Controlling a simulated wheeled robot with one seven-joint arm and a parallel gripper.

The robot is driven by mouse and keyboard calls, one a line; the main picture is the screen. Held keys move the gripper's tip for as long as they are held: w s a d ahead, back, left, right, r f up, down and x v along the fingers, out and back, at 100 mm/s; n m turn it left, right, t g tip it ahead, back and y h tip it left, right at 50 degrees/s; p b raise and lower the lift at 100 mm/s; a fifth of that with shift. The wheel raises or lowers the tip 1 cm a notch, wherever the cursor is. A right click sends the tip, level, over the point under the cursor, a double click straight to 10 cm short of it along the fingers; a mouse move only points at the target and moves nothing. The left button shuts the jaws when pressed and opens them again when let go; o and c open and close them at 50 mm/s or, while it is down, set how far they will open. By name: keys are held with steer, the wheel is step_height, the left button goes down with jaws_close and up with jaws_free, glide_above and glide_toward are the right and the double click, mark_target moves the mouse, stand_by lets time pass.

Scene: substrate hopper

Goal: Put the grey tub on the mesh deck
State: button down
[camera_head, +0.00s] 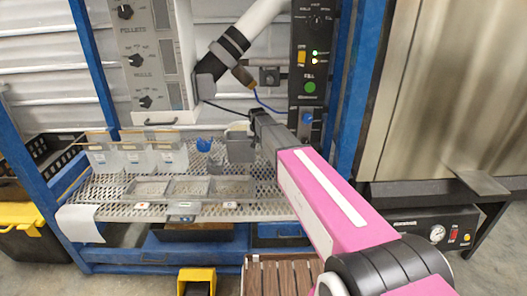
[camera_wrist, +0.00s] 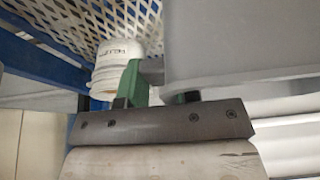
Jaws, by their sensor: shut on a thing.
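The grey tub (camera_head: 240,148) is held at the end of my arm, over the right part of the mesh deck (camera_head: 108,188) in the head view. I cannot tell whether its base touches the mesh. In the wrist view the tub (camera_wrist: 235,45) is a large plain grey surface filling the upper right. My gripper (camera_head: 255,130) is shut on the tub's edge. A green finger (camera_wrist: 134,84) shows in the wrist view; the other finger is mostly hidden. The mesh (camera_wrist: 75,22) fills the upper left there.
A white lettered container (camera_wrist: 117,58) stands close to the tub. A blue object (camera_head: 204,145) lies left of it. Clear trays (camera_head: 188,187) occupy the deck's front middle, and labelled clear pouches (camera_head: 135,157) its back left. A control panel (camera_head: 311,60) and blue post (camera_head: 352,90) stand right.

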steer(key=w+d+f, duration=0.2)
steer(key=d+f, duration=0.3)
steer(key=f, duration=0.2)
steer(key=shift+w+d+f, duration=0.2)
steer(key=shift+d+f, duration=0.05)
steer(key=shift+f, duration=0.15)
steer(key=c, duration=0.8)
jaws_free()
steer(key=shift+c, duration=0.2)
steer(key=v, duration=1.2)
steer(key=shift+s, duration=0.1)
